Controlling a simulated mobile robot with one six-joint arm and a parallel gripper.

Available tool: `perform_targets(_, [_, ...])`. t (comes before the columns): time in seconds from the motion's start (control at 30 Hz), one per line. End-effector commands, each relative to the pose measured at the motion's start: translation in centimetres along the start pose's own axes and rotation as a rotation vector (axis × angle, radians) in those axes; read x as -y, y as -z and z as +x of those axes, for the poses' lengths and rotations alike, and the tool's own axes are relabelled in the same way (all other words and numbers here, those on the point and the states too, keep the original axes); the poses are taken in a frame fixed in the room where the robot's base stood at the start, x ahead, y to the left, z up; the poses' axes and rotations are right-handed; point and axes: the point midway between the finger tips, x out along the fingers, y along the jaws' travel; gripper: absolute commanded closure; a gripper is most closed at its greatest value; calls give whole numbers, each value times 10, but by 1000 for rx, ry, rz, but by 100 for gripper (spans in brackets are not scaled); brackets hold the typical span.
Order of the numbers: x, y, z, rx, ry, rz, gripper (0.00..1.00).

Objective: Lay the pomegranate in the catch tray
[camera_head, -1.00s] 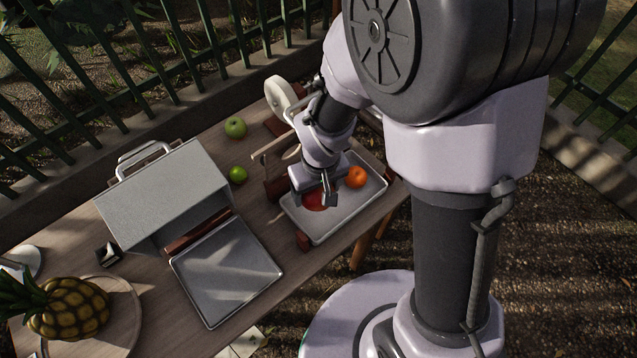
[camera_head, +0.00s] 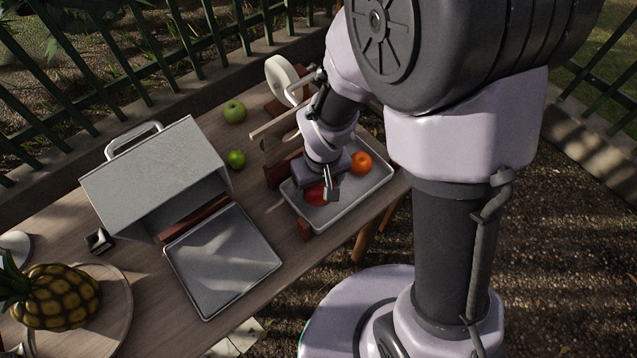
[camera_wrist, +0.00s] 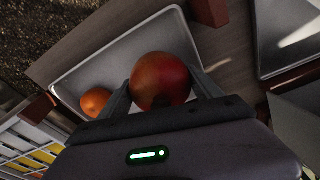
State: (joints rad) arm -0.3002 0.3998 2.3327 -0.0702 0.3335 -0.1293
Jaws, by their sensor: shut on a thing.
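The pomegranate (camera_head: 315,194) is red and round. It sits between the fingers of my gripper (camera_head: 328,188), over the shallow metal tray (camera_head: 345,205) that also holds an orange (camera_head: 361,163). In the wrist view the pomegranate (camera_wrist: 161,80) fills the gap between both fingers, and my gripper (camera_wrist: 160,92) is shut on it. The tray (camera_wrist: 130,50) lies below it, with the orange (camera_wrist: 96,101) to the left. I cannot tell whether the pomegranate touches the tray floor.
A grey box (camera_head: 150,180) with a second, empty tray (camera_head: 222,260) stands to the left. A green apple (camera_head: 234,111) and a lime (camera_head: 236,159) lie behind. A pineapple (camera_head: 52,297) rests on a round board.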

Motion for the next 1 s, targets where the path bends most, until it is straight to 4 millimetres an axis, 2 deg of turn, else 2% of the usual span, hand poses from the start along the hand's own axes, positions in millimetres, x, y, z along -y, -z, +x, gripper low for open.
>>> perform_targets(1.0, [0, -1, 12, 0, 0, 0, 74])
